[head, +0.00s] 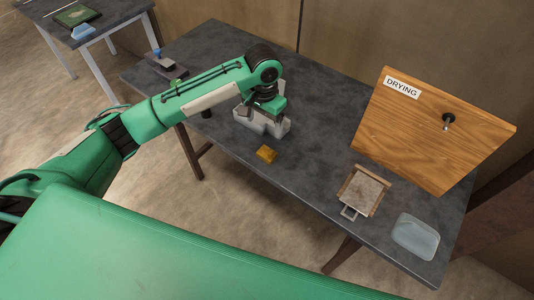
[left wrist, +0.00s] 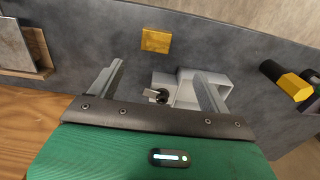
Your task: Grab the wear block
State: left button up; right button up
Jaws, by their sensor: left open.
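A small amber-yellow block (head: 266,153), which I take to be the wear block, lies flat on the dark grey table near its front edge. It also shows in the left wrist view (left wrist: 155,40), beyond my fingertips and roughly centred between them. My left gripper (head: 262,124) is open and empty, behind the block in the head view and apart from it. The left wrist view shows its two grey fingers (left wrist: 159,70) spread wide. My right gripper is not in view.
A light grey open box (left wrist: 195,88) stands below my left gripper. A black tool with a yellow end (left wrist: 290,85) lies beside it. The table (head: 325,105) also holds a wooden "DRYING" board (head: 430,135), a wood-framed tray (head: 363,192) and a translucent blue dish (head: 415,236).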

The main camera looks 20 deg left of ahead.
pick_arm(q)
jog(key=p, duration=0.1)
send_over(267, 149)
jog(key=f, duration=0.8)
jog(key=shift+s+a, duration=0.1)
jog(key=shift+a, duration=0.3)
jog(key=shift+d+f, duration=0.15)
jog(key=shift+f, duration=0.35)
jog(key=f, duration=0.1)
jog(key=f+p, duration=0.1)
jog(key=f, duration=0.2)
jog(key=shift+d+f+p, duration=0.2)
jog(key=shift+d+p, duration=0.05)
jog(key=shift+p, duration=0.05)
jog(key=shift+c, duration=0.4)
jog(key=c, duration=1.1)
jog(key=shift+c, duration=1.3)
jog(key=shift+r, duration=0.1)
